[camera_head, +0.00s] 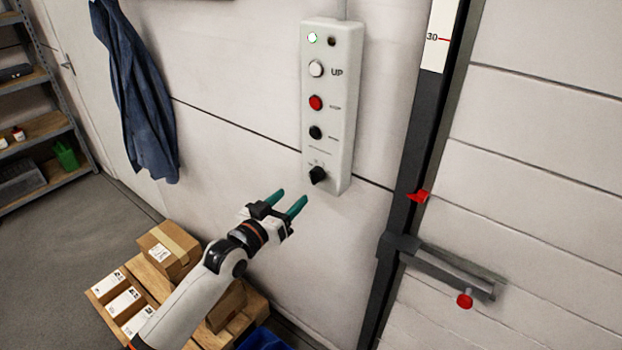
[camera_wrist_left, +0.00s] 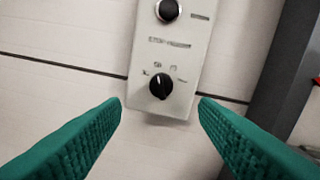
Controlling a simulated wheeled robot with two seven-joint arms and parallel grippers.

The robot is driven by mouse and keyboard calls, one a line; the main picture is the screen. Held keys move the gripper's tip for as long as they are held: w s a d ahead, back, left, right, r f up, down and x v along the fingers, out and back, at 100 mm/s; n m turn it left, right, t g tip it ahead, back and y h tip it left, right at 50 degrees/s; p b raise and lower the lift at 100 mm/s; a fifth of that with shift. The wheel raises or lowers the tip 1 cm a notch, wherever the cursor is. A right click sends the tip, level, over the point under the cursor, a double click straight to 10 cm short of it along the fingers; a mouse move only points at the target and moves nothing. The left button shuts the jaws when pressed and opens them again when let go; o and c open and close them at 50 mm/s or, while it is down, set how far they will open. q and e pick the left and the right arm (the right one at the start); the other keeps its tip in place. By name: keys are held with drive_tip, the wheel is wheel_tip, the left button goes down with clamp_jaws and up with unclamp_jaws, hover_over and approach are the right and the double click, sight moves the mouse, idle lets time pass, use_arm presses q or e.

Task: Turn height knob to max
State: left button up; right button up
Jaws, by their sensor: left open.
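The black height knob (camera_head: 318,175) is at the bottom of a pale control box (camera_head: 343,110) on the wall. In the left wrist view the knob (camera_wrist_left: 161,86) has a white pointer line that points roughly upward; the small labels around it are too blurred to read. My left gripper (camera_head: 290,199) is open and empty, just below and left of the knob. In the left wrist view its green fingers (camera_wrist_left: 160,107) stand wide on either side of the box's lower end, apart from the knob. My right gripper is not in view.
Above the knob are a black button (camera_head: 315,132), a red button (camera_head: 315,102) and a white UP button (camera_head: 316,69). A lit green lamp (camera_head: 312,38) is at the top. A dark rail (camera_head: 415,160) with a red pointer (camera_head: 418,196) stands right. Boxes on a pallet (camera_head: 160,283) lie below.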

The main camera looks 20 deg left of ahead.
sight(312, 180)
use_arm(q)
drive_tip(key=p+x, duration=0.1)
drive_tip(key=x, duration=0.8)
drive_tip(key=shift+w+d, duration=0.15)
drive_tip(key=shift+c, duration=0.2)
drive_tip(key=c, duration=0.9)
drive_tip(key=shift+c, duration=0.2)
